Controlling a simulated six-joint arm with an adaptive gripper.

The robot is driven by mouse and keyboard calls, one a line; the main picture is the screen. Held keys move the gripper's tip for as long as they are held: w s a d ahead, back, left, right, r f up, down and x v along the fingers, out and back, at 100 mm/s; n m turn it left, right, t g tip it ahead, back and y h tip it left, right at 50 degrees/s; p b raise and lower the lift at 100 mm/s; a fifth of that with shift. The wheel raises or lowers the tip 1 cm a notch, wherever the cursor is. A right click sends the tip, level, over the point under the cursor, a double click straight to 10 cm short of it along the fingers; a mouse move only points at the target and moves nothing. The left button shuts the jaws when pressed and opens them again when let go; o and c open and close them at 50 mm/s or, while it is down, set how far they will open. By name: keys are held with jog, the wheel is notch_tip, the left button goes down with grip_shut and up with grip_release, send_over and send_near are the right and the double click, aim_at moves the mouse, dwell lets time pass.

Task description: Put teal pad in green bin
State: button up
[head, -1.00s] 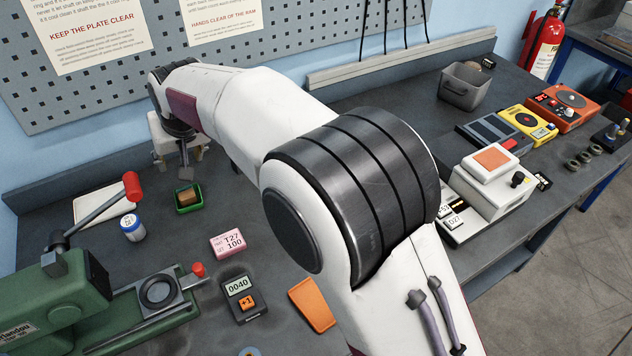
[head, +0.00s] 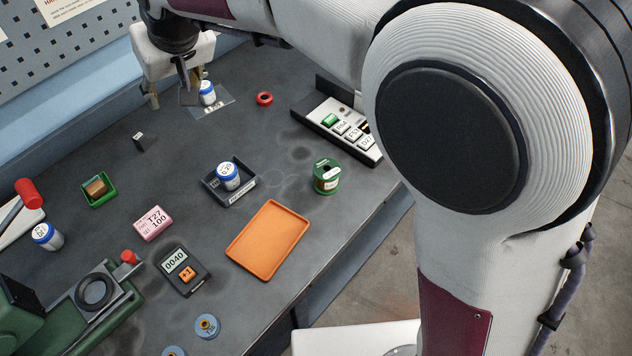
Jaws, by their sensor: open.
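The small green bin (head: 111,190) stands on the bench at the left, with a brown block (head: 96,187) inside it. I cannot make out a teal pad for certain. A green block (head: 330,120) sits on the labelled rack, and blue round discs (head: 208,327) lie at the front; neither is clearly a teal pad. My gripper (head: 170,98) is open, pointing down at the back of the bench, behind and to the right of the bin. It is beside a blue-lidded jar (head: 207,93) on a pale sheet (head: 222,110). I see nothing held, but the fingers partly hide that spot.
A second blue-lidded jar (head: 229,177) stands in a dark tray (head: 213,191). Nearby are a green spool (head: 327,176), an orange tray (head: 267,240), a pink box (head: 153,223), a counter (head: 183,269) and a small black block (head: 141,142). A green press (head: 90,310) fills the front left.

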jog(key=s+d+r+m+h, duration=0.15)
jog(key=s+d, duration=0.25)
jog(key=d, duration=0.7)
jog(key=s+d+r+m, duration=0.15)
jog(key=s+d, duration=0.25)
jog(key=d, duration=0.8)
jog(key=s+d+f+m+h, duration=0.1)
jog(key=s+d+f, duration=0.2)
jog(key=s+d, duration=0.4)
jog(key=s+d+f+m+h, duration=0.1)
jog(key=s+d+f+m, duration=0.1)
jog(key=s+d, duration=0.5)
jog(key=shift+s+d+f+t, duration=0.2)
jog(key=shift+s+f+t, duration=0.3)
jog(key=shift+s, duration=0.6)
